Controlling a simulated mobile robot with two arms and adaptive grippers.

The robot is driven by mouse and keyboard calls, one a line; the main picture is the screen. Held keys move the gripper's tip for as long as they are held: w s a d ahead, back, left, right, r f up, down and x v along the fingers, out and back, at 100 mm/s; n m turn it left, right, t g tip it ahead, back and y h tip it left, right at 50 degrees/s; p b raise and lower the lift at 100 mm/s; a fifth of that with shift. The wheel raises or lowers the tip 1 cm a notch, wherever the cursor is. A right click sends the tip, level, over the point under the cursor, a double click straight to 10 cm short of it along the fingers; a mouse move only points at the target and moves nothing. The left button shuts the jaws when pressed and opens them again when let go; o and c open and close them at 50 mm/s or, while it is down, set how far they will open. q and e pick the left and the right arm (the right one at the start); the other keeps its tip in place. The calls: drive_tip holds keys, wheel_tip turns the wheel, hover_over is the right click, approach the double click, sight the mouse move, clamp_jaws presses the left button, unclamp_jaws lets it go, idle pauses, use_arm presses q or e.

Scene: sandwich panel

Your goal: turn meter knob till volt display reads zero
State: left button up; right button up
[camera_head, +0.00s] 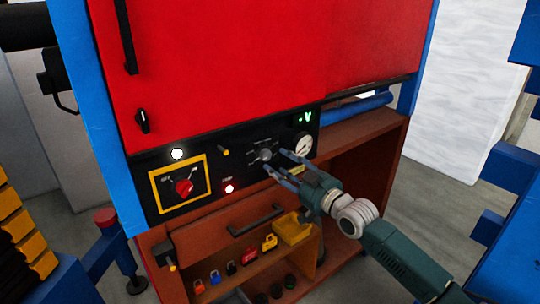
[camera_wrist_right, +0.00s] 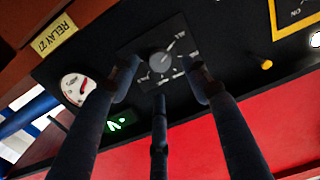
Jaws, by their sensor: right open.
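The grey round meter knob (camera_head: 265,154) is on a black control panel; it also shows in the right wrist view (camera_wrist_right: 162,62) on a marked dial plate. My right gripper (camera_head: 276,163) is open in front of it. In the right wrist view, the fingers (camera_wrist_right: 162,75) are spread, with the knob between and beyond their tips; I see no clear contact. The volt display (camera_head: 305,117) glows green at the panel's right; it also shows in the right wrist view (camera_wrist_right: 118,123), too small to read. My left gripper is not in view.
A white round gauge (camera_head: 303,143) is right of the knob. A red rotary switch (camera_head: 184,187) on a yellow plate and a lit red lamp (camera_head: 229,188) are left. Below is an open brown shelf with several padlocks and a yellow bin (camera_head: 293,228).

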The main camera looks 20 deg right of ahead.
sight(267, 156)
drive_tip(key=x, duration=0.4)
drive_tip(key=shift+w+a+r+p, duration=0.1)
drive_tip(key=shift+w+p, duration=0.05)
drive_tip(key=shift+p, duration=0.2)
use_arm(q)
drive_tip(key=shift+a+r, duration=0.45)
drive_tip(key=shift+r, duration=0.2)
use_arm(e)
drive_tip(key=shift+w+a, duration=0.15)
drive_tip(key=shift+w, duration=0.35)
drive_tip(key=c, duration=1.1)
drive_tip(key=shift+c, duration=0.2)
